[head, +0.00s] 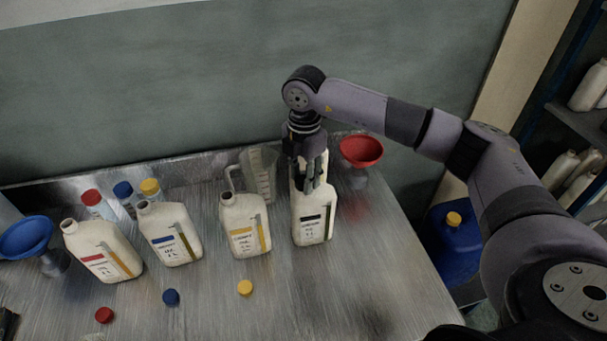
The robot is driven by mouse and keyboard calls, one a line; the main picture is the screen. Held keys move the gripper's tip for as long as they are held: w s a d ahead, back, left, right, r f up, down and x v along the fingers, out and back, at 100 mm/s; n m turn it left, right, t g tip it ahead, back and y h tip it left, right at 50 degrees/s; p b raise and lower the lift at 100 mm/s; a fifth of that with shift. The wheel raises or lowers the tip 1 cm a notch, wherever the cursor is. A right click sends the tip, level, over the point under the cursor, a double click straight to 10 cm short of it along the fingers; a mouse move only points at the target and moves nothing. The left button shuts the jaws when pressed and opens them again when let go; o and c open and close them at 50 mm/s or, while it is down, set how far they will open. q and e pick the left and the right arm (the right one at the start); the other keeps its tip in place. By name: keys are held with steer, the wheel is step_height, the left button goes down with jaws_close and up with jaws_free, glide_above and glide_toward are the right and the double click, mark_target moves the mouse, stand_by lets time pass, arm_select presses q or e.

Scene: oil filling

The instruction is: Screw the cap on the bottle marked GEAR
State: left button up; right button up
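Four-sided white bottles stand in a row on the metal table: one with a red label (102,250), one with a blue label (170,234), one with a yellow label (245,226) and one with a black label (314,222). The lettering is too small to tell surely which reads GEAR. A red cap (104,315), a blue cap (171,297) and a yellow cap (245,287) lie in front of the first three, whose mouths are open. My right gripper (309,184) points down at the top of the black-label bottle, hiding its mouth; whether it holds a cap is hidden. My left gripper is not visible.
A clear measuring jug (260,172) stands behind the yellow-label bottle. A red funnel (361,151) is right of my gripper, a blue funnel (26,237) at the far left. Small containers with coloured caps (123,190) stand behind. The front right of the table (375,275) is clear.

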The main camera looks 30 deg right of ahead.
steer(key=o, duration=0.4)
steer(key=shift+r, duration=0.15)
step_height(320, 180, up, 12)
steer(key=shift+f, duration=0.1)
stand_by(0.3)
steer(key=shift+s, duration=0.1)
